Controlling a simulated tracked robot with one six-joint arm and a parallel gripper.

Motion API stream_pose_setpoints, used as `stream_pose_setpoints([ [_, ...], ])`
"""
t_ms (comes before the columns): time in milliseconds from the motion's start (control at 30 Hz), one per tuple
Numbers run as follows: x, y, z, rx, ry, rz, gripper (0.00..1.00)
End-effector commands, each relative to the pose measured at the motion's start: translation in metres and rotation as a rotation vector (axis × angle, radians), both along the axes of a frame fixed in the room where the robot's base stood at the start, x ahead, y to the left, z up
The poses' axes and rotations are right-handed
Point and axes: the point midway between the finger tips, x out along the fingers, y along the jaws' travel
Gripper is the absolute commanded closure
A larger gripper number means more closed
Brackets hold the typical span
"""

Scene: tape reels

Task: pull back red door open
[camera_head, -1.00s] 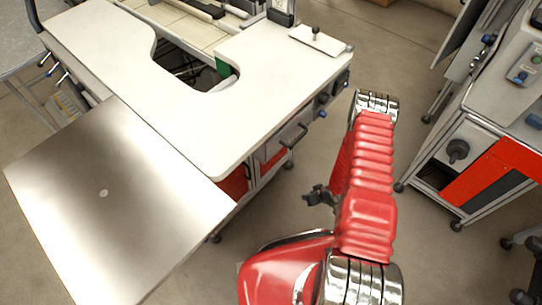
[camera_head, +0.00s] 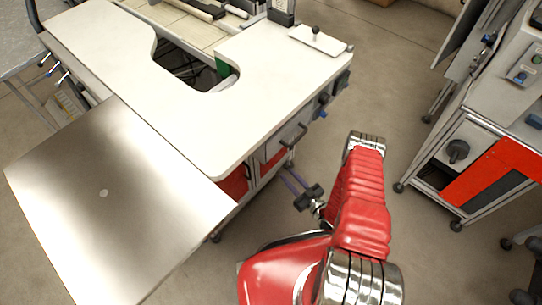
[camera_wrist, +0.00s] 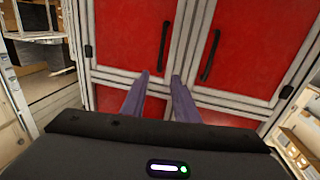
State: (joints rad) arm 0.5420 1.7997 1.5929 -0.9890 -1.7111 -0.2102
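Two red doors side by side fill the upper wrist view: a left red door (camera_wrist: 128,35) and a right red door (camera_wrist: 255,45). Each has a vertical black handle, the left handle (camera_wrist: 164,46) and the right handle (camera_wrist: 210,56), near the post between them. I cannot tell which one is the back door. Both look closed. My gripper (camera_wrist: 160,77) is open, with two purple fingers pointing at the doors and nothing between them. The tips appear just below the left handle, apart from it. In the head view my gripper (camera_head: 286,174) is beside the bench, whose red front (camera_head: 235,183) is partly hidden.
The white bench top (camera_head: 200,115) overhangs the doors. A grey drawer handle (camera_head: 294,134) sticks out at its corner. A metal table (camera_head: 105,200) stands at the left. Another machine with a red panel (camera_head: 480,175) stands at the right, with open floor between.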

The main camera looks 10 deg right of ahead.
Motion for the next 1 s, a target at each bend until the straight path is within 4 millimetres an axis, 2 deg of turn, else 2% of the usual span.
stream_pose_setpoints([
  [467, 0.005, 0.003, 0.0, -0.001, -0.002, 0.002, 0.72],
  [667, 0.021, 0.011, 0.0, -0.001, -0.002, 0.003, 0.72],
  [1000, 0.064, 0.03, 0.0, -0.002, -0.002, 0.003, 0.72],
])
